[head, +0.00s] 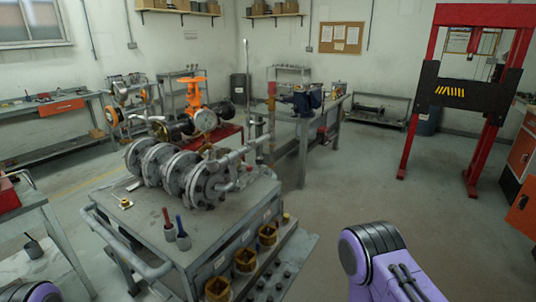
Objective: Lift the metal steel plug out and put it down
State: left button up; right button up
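No single item stands out clearly as the metal steel plug; at this distance I cannot tell which part it is. A grey flanged valve assembly (180,172) lies on the grey metal cart (140,225). Two small grey pieces stand upright on the cart top, one with a red stem (168,230) and one with a blue stem (183,240). Several small dark metal pieces (268,284) sit in a rack on the cart's right side. Neither gripper is in view. Part of my purple right arm shows at the lower right.
Several brass hex pieces (245,260) sit along the cart's right side. A grey workbench (45,205) stands at the left. A bench with a blue vise (307,98) is behind the cart. A red press frame (416,100) stands at the right. The floor between is clear.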

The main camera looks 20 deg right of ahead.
aim_at(217, 150)
jog(key=z, duration=1.65)
jog(key=i, duration=4.4)
jog(key=u, duration=4.65)
jog(key=i, duration=0.25)
jog(key=z, duration=0.35)
